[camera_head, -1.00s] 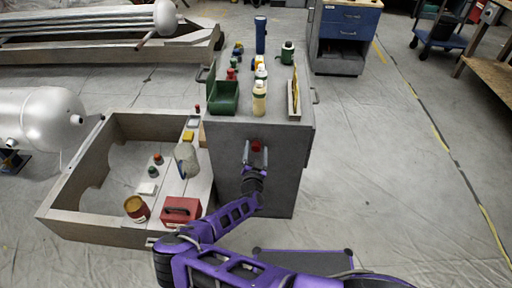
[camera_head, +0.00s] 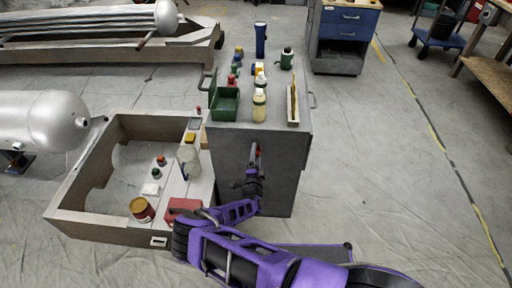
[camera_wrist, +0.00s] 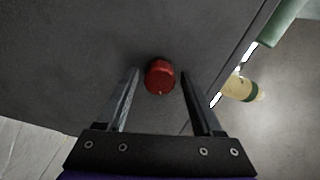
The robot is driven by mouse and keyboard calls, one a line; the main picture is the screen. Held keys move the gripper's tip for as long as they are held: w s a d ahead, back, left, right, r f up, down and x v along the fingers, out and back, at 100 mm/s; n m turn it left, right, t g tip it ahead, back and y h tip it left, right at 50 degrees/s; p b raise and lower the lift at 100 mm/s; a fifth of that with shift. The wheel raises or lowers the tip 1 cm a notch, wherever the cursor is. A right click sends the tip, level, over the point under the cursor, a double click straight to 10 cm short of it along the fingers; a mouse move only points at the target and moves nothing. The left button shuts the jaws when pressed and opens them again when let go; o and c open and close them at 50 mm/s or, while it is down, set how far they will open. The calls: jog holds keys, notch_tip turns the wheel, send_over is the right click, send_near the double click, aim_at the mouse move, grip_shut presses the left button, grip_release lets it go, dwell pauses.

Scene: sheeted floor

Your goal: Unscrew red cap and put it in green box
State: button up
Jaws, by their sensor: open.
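The red cap (camera_head: 258,151) is on the front face of the grey cabinet; a finger of my gripper (camera_head: 254,156) partly hides it in the head view. In the wrist view the round red cap (camera_wrist: 160,76) shows between my gripper's (camera_wrist: 160,72) two spread fingertips, with a gap on each side. The fingers are open and hold nothing. The green box (camera_head: 225,103) is an open bin at the left of the cabinet top. A green part of it appears at the wrist view's upper right (camera_wrist: 291,14).
The grey cabinet (camera_head: 225,165) carries several bottles, including a cream one (camera_head: 259,107), and a tray (camera_head: 293,105) on the right. A wooden frame (camera_head: 75,175) stands left with a red box (camera_head: 183,209) and a tin (camera_head: 142,209).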

jog(key=m+p, duration=0.3)
jog(key=m, duration=0.5)
jog(key=shift+m, duration=0.4)
grip_shut()
jog(key=c, duration=0.6)
grip_release()
grip_shut()
jog(key=n+b, duration=0.9)
jog(key=n, duration=0.4)
jog(key=shift+f+b, duration=0.2)
jog(key=shift+b, duration=0.2)
jog(key=shift+o, duration=0.8)
grip_release()
jog(key=shift+r+n, duration=0.25)
jog(key=shift+n, duration=0.55)
grip_shut()
jog(key=shift+s, duration=0.15)
